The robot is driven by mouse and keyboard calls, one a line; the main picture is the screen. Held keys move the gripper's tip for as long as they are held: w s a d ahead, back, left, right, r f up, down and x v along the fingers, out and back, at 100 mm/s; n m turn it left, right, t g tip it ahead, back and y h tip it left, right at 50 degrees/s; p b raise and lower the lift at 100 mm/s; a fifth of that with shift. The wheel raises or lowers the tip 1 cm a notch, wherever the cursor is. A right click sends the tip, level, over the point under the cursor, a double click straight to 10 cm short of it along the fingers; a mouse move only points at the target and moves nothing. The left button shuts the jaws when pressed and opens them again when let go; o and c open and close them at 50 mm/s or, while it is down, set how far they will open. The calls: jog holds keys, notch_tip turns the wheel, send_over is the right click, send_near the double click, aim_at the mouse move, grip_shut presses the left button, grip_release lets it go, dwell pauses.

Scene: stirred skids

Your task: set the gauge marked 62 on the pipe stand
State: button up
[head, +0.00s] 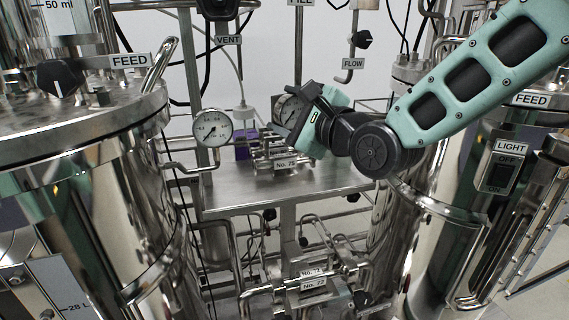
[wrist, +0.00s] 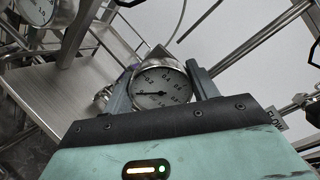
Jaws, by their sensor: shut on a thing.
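My gripper (head: 296,118) is shut on a round white-dialled gauge (head: 287,110), held above the steel shelf in the head view. In the wrist view the two fingers (wrist: 157,75) close on the sides of this gauge (wrist: 160,88), whose dial and dark needle face the camera. Part of it is hidden by my gripper in the head view. No mark 62 can be read on it. A pipe assembly (head: 285,158) with a plate reading No. 75 sits on the shelf just below my gripper. I cannot tell whether the gauge touches it.
Another gauge (head: 213,128) stands on a pipe left of my gripper. Steel tanks flank the shelf (head: 235,192) on the left (head: 85,215) and right (head: 400,225). More pipework (head: 315,285) with number plates lies below. The shelf's front left is bare.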

notch_tip(320, 180, down, 10)
jog(key=shift+w+r+b, duration=0.1)
jog(key=shift+b, duration=0.6)
jog(key=shift+f, duration=0.2)
jog(key=o, duration=1)
jog(key=shift+o, duration=0.2)
jog(key=shift+r, duration=0.1)
jog(key=shift+d, duration=0.1)
jog(key=b+v, duration=1.1)
jog(key=v, duration=0.1)
